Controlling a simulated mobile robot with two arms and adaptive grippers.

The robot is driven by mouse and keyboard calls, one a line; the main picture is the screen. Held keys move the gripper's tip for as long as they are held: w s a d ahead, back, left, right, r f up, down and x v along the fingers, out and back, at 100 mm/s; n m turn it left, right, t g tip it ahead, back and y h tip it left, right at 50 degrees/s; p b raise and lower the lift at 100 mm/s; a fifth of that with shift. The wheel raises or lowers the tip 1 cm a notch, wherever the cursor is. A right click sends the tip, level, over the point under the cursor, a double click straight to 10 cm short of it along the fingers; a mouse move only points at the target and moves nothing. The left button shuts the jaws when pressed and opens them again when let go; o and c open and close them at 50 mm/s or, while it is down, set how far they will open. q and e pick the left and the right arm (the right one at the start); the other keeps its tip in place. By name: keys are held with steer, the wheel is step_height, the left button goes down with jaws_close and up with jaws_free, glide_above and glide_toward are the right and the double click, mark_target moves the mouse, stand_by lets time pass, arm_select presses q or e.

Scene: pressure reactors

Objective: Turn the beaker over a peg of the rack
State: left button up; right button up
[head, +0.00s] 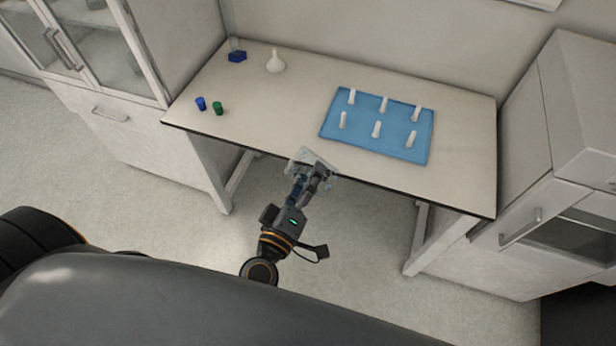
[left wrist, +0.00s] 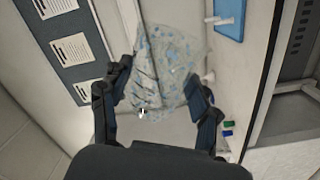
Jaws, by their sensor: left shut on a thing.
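The clear glass beaker (head: 312,160) is at the front edge of the table in the head view, in front of the rack's left side. My left gripper (head: 311,177) is shut on it. In the left wrist view the beaker (left wrist: 165,62) fills the space between the two fingers (left wrist: 158,97). I cannot tell clearly which way its mouth faces. The blue rack (head: 358,137) lies on the table with several white upright pegs, all bare. A corner of the rack (left wrist: 229,18) shows in the left wrist view. My right gripper is not in view.
On the table's left are a blue cap (head: 201,104) and a green cap (head: 218,108). Behind them stand a white flask (head: 275,62) and a clear vessel with a blue base (head: 237,56). Cabinets flank the table (head: 270,115). The tabletop between flask and rack is clear.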

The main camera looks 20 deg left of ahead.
arm_select(q)
steer(key=m, duration=0.4)
steer(key=shift+d, duration=0.1)
steer(key=shift+m, duration=0.9)
steer(key=m, duration=0.5)
